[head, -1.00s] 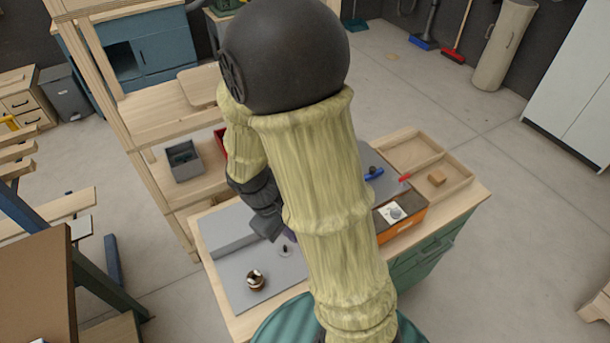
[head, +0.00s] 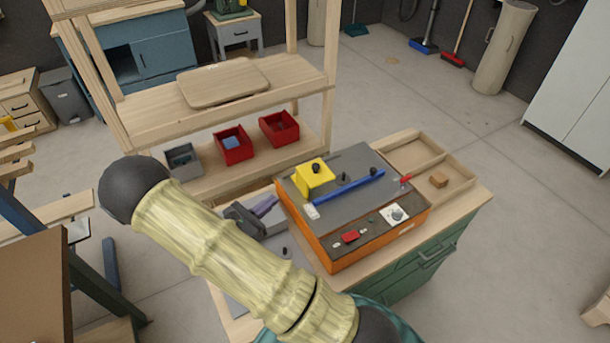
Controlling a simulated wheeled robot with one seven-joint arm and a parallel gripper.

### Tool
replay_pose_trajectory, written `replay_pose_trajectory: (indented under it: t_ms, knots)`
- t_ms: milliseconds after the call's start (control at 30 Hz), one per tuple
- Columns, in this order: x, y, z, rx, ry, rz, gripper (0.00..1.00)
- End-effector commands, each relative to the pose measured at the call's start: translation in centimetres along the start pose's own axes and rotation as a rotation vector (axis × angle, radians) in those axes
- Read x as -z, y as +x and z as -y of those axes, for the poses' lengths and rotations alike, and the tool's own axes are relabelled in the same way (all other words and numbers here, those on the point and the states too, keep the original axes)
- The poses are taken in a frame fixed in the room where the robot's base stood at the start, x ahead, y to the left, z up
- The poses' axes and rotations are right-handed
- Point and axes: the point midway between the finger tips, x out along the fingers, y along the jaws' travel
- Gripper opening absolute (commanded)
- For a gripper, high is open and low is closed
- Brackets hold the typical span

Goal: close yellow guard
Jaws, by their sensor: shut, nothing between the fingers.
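The yellow guard (head: 313,178) is a box-like cover with a dark knob, on the grey top of the orange machine (head: 334,256), towards its back left. Whether it stands open or closed I cannot tell. My gripper (head: 262,211) is dark and partly hidden behind my own pale arm. It is shut and empty, over the grey plate to the left of the machine, apart from the guard. A blue bar (head: 348,187) lies across the machine's top in front of the guard.
The machine's front has a red switch (head: 351,237) and a white dial (head: 396,214). A wooden tray (head: 457,171) with a small wooden block (head: 438,181) is to the right. Red bins (head: 233,146) and a grey bin (head: 184,160) stand on the shelf behind. Open floor lies to the right.

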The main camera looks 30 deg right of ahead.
Motion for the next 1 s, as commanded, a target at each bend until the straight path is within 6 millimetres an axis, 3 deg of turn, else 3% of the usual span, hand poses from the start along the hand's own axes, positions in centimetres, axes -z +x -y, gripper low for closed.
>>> replay_pose_trajectory:
  t_ms: [200, 367, 1000]
  knots:
    - [-0.1, 0.3, 0.1, 0.004, 0.000, -0.002, 0.00]
    - [-0.2, 1.7, 0.1, 0.006, 0.000, -0.001, 0.00]
    - [-0.3, 12.5, 0.2, 0.007, 0.002, -0.003, 0.00]
